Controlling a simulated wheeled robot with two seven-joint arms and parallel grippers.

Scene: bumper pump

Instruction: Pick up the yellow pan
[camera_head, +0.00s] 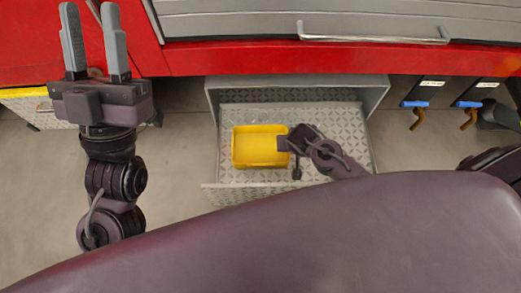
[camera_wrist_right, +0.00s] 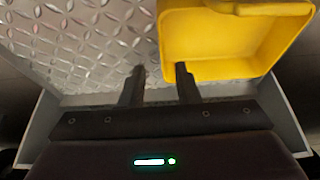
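The yellow pan (camera_head: 258,146) lies in the open drawer with a patterned metal floor, toward its left and middle. It also shows in the right wrist view (camera_wrist_right: 225,45), upper right. My right gripper (camera_head: 284,144) is at the pan's right edge in the head view. In the wrist view its two fingers (camera_wrist_right: 160,72) are apart, with the pan's side wall lined up between them. One finger overlaps the pan's corner and the other is outside it. I cannot tell how deep they reach. My left gripper (camera_head: 94,40) is open and empty at the upper left.
The drawer (camera_head: 340,182) has raised walls around the pan, with bare floor to the pan's right. A red workbench edge (camera_head: 270,62) runs above it. Blue-handled taps (camera_head: 416,104) are at the right. A yellow-topped drawer (camera_head: 35,105) is at the left.

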